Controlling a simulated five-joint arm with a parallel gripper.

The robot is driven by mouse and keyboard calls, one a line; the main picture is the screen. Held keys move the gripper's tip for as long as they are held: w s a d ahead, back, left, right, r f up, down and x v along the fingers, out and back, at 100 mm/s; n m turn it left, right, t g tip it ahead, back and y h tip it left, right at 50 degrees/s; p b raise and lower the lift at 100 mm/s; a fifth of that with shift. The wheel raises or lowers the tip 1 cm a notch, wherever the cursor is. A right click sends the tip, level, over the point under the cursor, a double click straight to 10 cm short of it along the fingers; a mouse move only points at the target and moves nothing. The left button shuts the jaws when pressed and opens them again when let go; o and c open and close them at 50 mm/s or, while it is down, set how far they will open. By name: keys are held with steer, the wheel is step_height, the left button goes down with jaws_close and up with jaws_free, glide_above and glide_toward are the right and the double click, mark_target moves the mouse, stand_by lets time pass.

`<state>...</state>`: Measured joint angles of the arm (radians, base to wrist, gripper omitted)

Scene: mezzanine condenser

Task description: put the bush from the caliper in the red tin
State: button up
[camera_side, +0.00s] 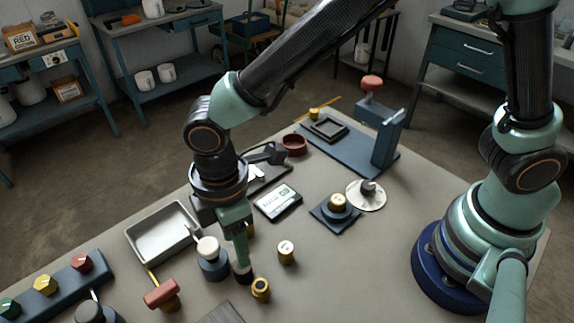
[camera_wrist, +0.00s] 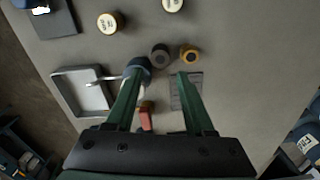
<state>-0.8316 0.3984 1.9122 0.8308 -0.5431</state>
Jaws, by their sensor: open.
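My gripper (camera_side: 242,266) points down over the front of the table, its fingers apart. In the wrist view a dark grey ring-shaped bush (camera_wrist: 159,53) shows between and just beyond the fingertips (camera_wrist: 159,74). A brass ring (camera_wrist: 189,53) stands right beside it; in the side view this brass ring (camera_side: 261,288) is just right of the fingertips. The grey bush is partly hidden there by a finger. I cannot tell whether the fingers touch either one. The red tin (camera_side: 294,145) is a low, dark red round tin farther back. I cannot clearly make out a caliper.
A dark blue cylinder with a white knob (camera_side: 208,246) stands close left of my fingers. A brass labelled cylinder (camera_side: 286,252) is to the right. A white tray (camera_side: 140,250), red-handled tool (camera_side: 162,293) and grey plate (camera_side: 222,313) lie around. A blue stand (camera_side: 387,145) rises behind.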

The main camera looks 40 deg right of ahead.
steer(key=w+d+r+m+t, duration=0.2)
steer(key=d+r+m, duration=0.3)
steer(key=d, duration=0.5)
steer(key=w+d+r+m+t+y, duration=0.1)
steer(key=w+d+r+m, duration=0.1)
steer(key=d+r+m, duration=0.3)
steer(key=d+r, duration=0.4)
steer(key=d, duration=0.2)
steer(key=shift+d+r+m+t, duration=0.2)
steer(key=shift+d+m+t, duration=0.1)
steer(key=shift+m+t, duration=0.1)
steer(key=shift+o, duration=0.3)
steer(key=s+d+r+m+t+h, duration=0.1)
steer(key=s+d+m, duration=0.1)
steer(key=d+m, duration=0.3)
steer(key=d, duration=0.3)
steer(key=shift+s+r+t, duration=0.15)
steer(key=shift+s+t, duration=0.1)
steer(key=shift+t, duration=0.15)
steer(key=shift+d, duration=0.1)
